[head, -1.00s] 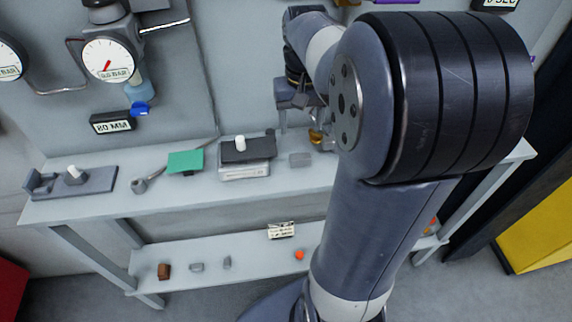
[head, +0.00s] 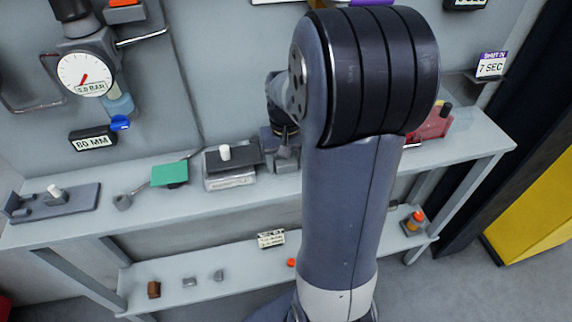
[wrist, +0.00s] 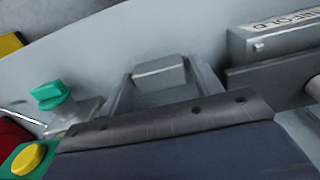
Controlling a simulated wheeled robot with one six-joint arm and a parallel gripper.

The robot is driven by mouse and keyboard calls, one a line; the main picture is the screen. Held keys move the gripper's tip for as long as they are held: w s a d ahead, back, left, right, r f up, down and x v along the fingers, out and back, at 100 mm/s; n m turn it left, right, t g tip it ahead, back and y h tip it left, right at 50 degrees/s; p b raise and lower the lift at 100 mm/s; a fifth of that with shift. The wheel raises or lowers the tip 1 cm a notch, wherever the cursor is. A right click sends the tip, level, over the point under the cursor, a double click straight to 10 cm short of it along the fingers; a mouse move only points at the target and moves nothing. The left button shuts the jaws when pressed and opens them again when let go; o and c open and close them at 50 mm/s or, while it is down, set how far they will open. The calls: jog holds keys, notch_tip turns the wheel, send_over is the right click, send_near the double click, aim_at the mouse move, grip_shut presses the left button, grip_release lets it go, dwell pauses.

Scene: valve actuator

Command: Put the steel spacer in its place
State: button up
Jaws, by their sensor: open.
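A plain grey block (wrist: 160,73), which looks like the steel spacer, sits on the bench. In the wrist view it lies between the two spread fingers of my gripper (wrist: 165,82). I cannot tell whether either finger touches it. In the head view my gripper (head: 287,150) is low over the bench, just right of the scale-like box, and the block (head: 286,165) is partly hidden there. My gripper is open. The spacer's place cannot be made out for certain.
A dark plate (head: 236,156) with a white knob lies close to the left of my gripper. A green plate (head: 170,174) and a grey fixture (head: 60,203) stand farther left. Small grey pieces (head: 190,282) and a brown block (head: 153,289) lie on the lower shelf. A red unit (head: 430,123) stands right.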

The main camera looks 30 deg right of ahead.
aim_at(286, 162)
jog(key=shift+c, duration=0.3)
jog(key=c, duration=1)
notch_tip(286, 162, up, 10)
